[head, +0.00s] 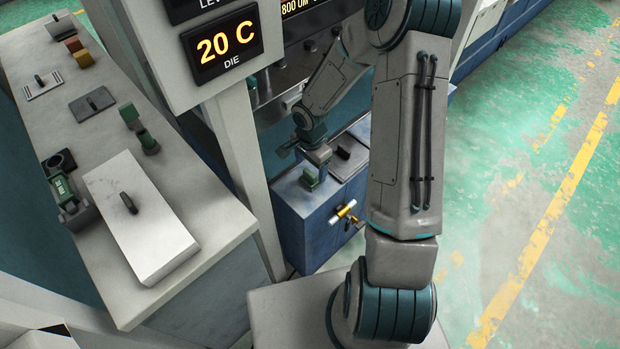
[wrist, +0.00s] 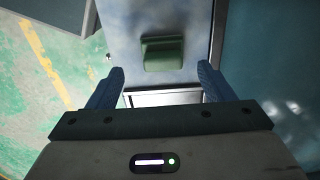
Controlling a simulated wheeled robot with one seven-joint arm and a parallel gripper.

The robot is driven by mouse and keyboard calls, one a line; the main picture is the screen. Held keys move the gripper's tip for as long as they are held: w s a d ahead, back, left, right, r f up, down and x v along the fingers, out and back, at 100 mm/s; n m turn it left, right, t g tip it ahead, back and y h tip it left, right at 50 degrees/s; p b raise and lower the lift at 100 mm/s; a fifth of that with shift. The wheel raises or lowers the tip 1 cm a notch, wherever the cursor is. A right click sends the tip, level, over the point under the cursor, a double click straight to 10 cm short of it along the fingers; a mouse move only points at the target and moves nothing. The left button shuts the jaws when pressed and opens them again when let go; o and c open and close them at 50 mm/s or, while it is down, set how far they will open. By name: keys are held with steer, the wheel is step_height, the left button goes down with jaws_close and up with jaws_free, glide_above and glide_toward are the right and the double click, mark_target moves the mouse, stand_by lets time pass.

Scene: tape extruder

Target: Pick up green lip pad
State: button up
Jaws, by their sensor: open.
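A green lip pad (head: 309,178), a small block with a raised grip, sits on top of the blue cabinet (head: 300,225) in the head view. In the wrist view the green pad (wrist: 163,54) lies ahead of my gripper (wrist: 160,68), roughly centred between the two blue fingers. The fingers are spread apart with nothing between them. In the head view my gripper (head: 298,153) is above the cabinet top, close to the pad and seemingly not touching it. The far finger is partly hidden by the wrist.
A dark block (head: 344,153) on a plate stands beside the pad. A brass valve handle (head: 343,212) sticks out of the cabinet front. The left bench (head: 205,225) holds a large pale plate (head: 150,225) and several small blocks, some green. A machine post (head: 240,150) stands left of the cabinet.

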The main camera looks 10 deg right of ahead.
mark_target(310, 172)
steer(key=shift+w+f, duration=0.2)
steer(key=shift+f, duration=2.05)
steer(key=c, duration=1.1)
steer(key=shift+r, duration=0.15)
steer(key=shift+r, duration=0.55)
steer(key=r, duration=0.2)
steer(key=d+r, duration=0.1)
steer(key=shift+s+r, duration=0.25)
steer(key=shift+r, duration=0.05)
steer(key=s+d+r, duration=0.1)
steer(key=d+r, duration=0.1)
steer(key=d, duration=0.1)
steer(key=s+d+r, duration=0.2)
steer(key=d, duration=0.1)
steer(key=s+d+r+p, duration=0.1)
steer(key=s+d+r, duration=0.1)
steer(key=d, duration=0.1)
steer(key=shift+s, duration=0.25)
